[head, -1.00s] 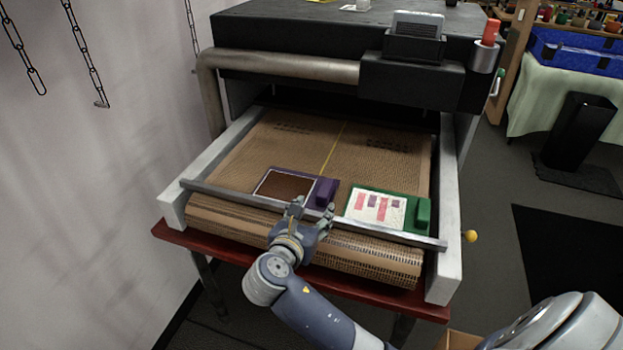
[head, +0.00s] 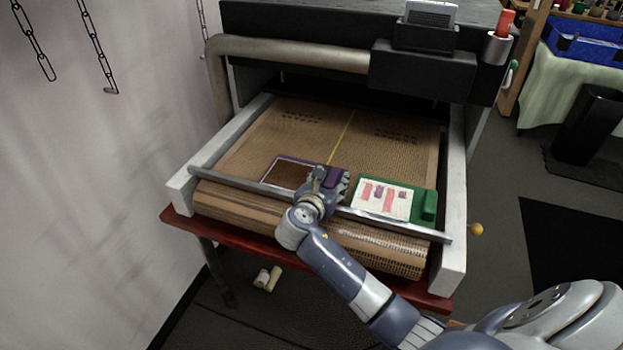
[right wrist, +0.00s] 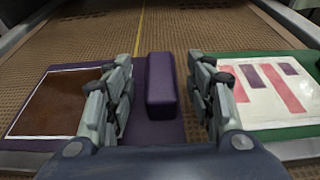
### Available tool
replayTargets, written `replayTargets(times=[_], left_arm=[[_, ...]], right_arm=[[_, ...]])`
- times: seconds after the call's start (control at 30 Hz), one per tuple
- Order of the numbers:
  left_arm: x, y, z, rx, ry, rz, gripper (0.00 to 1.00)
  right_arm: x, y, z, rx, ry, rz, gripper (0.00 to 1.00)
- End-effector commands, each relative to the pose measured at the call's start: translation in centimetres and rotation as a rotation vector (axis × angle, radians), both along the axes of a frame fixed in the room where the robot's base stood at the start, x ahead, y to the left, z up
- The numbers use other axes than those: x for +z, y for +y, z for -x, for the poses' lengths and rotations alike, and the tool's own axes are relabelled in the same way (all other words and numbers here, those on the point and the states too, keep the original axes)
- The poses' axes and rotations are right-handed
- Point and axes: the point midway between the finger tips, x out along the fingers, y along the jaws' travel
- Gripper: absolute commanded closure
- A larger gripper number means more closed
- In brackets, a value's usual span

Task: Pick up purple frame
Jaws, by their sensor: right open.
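The purple frame (head: 284,172) lies flat on the conveyor belt near its front end, with a brown panel inside a white line at its left part. In the right wrist view, its raised purple block (right wrist: 161,85) stands between the two fingers of my right gripper (right wrist: 160,100), with a gap on each side. My right gripper (head: 328,180) is open over the right end of the frame and hides part of it in the head view. My left gripper is not in view.
A green frame (head: 428,204) with a white patterned sheet lies on the belt (head: 300,140) just right of the purple one. A metal bar (head: 240,186) crosses the belt's front. The dark machine housing (head: 300,25) stands behind. Free belt lies beyond the frames.

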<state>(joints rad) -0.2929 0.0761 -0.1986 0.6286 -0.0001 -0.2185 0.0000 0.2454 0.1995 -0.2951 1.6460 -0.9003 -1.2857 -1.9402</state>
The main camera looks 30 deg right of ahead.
Motion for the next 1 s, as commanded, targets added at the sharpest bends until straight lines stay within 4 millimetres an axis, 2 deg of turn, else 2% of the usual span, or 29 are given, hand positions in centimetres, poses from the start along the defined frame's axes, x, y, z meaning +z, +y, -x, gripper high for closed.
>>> replayTargets(times=[0.23, 0.27, 0.47, 0.77, 0.87, 1.0], left_arm=[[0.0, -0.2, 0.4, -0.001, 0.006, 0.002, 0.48], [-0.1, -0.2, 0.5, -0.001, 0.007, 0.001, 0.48], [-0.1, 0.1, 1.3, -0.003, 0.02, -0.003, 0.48], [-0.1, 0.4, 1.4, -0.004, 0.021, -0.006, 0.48], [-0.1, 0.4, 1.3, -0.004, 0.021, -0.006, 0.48], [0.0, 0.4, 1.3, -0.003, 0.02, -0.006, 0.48]], right_arm=[[-0.1, -0.2, -0.2, 0.001, 0.0, 0.0, 0.5], [-0.1, -0.2, -0.1, 0.001, 0.0, 0.0, 0.55], [-0.1, -0.1, -0.1, 0.001, 0.0, 0.0, 1.0], [0.1, -0.1, -0.2, 0.001, -0.002, 0.0, 1.0], [0.9, -0.1, -0.2, 0.0, -0.004, 0.0, 1.0], [3.4, -0.2, -0.2, 0.0, -0.008, 0.0, 1.0]])
